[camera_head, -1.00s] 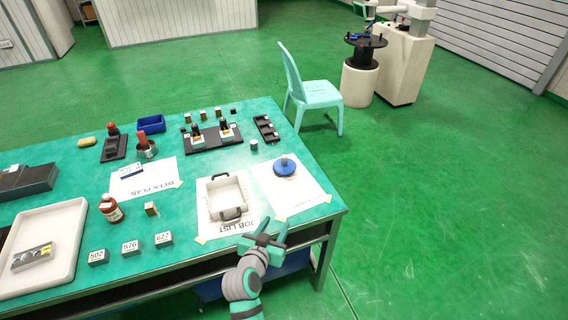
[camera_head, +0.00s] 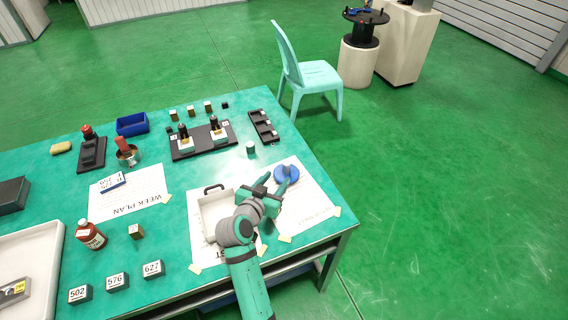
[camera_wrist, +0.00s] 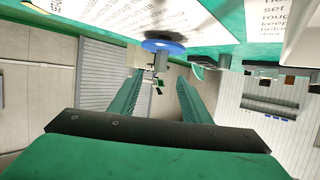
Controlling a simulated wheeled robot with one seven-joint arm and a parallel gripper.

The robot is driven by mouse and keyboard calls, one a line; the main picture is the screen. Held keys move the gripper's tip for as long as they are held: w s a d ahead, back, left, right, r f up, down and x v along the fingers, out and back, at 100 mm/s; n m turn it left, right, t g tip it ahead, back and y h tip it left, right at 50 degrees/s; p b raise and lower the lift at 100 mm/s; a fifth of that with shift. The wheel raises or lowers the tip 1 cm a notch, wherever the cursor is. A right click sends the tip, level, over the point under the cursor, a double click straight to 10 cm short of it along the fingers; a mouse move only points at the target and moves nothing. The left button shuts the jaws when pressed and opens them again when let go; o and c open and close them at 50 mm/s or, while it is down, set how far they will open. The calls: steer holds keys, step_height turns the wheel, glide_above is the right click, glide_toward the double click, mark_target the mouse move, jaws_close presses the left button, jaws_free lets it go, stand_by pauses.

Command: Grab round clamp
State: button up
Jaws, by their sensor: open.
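The round clamp is a blue disc (camera_head: 287,173) with a raised grip, lying on a white sheet near the table's right edge. In the wrist view it is a blue disc (camera_wrist: 160,46) with a grey knob, at the top centre, beyond the fingertips. My gripper (camera_head: 281,194) is open and empty, just in front of the clamp. In the wrist view its two green fingers (camera_wrist: 160,78) are spread, with the clamp roughly in line with the gap between them. I cannot tell whether a finger touches it.
A white tray with dark handles (camera_head: 212,208) sits left of my gripper, partly hidden by my arm. A small green cylinder (camera_head: 251,148) and a black slotted holder (camera_head: 264,127) stand behind the clamp. The floor right of the table is clear; a turquoise chair (camera_head: 312,77) stands behind it.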

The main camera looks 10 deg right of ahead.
mark_target(285, 168)
steer(key=x, duration=0.4)
steer(key=shift+w+d, duration=0.15)
steer(key=shift+w, duration=0.25)
steer(key=shift+f+x, duration=0.15)
steer(key=shift+x, duration=1.4)
steer(key=shift+f+x, duration=0.15)
steer(key=shift+x, duration=1.4)
steer(key=shift+r, duration=0.1)
jaws_close()
